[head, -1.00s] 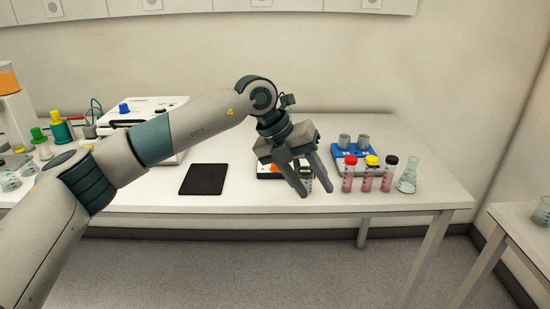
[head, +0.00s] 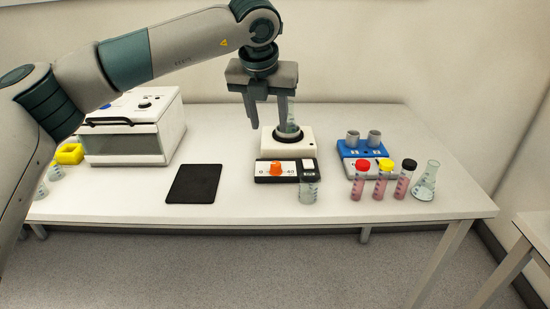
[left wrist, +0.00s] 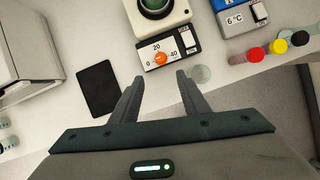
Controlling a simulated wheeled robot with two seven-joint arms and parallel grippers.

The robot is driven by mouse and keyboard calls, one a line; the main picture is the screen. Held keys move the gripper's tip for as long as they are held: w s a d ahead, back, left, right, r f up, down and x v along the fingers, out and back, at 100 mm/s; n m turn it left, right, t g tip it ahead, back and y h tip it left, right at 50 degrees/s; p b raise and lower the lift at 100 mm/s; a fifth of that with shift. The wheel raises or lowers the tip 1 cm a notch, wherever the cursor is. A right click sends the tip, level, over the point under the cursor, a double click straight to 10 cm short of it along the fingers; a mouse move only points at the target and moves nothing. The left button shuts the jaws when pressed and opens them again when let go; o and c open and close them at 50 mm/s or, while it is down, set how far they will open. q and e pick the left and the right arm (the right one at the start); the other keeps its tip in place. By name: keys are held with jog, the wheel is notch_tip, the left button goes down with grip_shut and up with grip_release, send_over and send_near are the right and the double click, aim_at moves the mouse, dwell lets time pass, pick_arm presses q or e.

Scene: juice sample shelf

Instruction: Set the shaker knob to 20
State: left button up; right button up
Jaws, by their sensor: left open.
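The shaker (head: 298,147) is a white box with a dark round holder on top and a glass vessel in it. Its black-and-white front panel carries an orange knob (head: 275,169). In the left wrist view the knob (left wrist: 160,58) sits among the marks 0, 20 and 40; I cannot tell which mark it points to. My left gripper (head: 268,122) is open and empty, fingers down, and appears above the shaker in the head view. In the left wrist view its fingertips (left wrist: 159,78) lie on either side below the knob, not touching it. My right gripper is not in view.
A glass beaker (head: 308,190) stands close to the panel's right end. A blue-and-white device (head: 362,150), several capped tubes and a flask (head: 425,182) stand to the right. A black pad (head: 194,183) and a white oven-like box (head: 130,128) are left.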

pick_arm(q)
jog(key=p, duration=0.4)
send_near(275, 164)
jog(key=x, duration=0.6)
jog(key=shift+s, duration=0.1)
jog(key=shift+x, duration=1)
jog(key=shift+w+d+f, duration=0.1)
jog(key=shift+w+f, duration=0.1)
jog(key=shift+f, duration=0.2)
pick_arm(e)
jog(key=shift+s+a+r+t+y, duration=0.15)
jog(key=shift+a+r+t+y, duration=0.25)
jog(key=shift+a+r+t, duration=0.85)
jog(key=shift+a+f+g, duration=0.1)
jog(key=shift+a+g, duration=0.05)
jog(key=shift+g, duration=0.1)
pick_arm(q)
grip_shut()
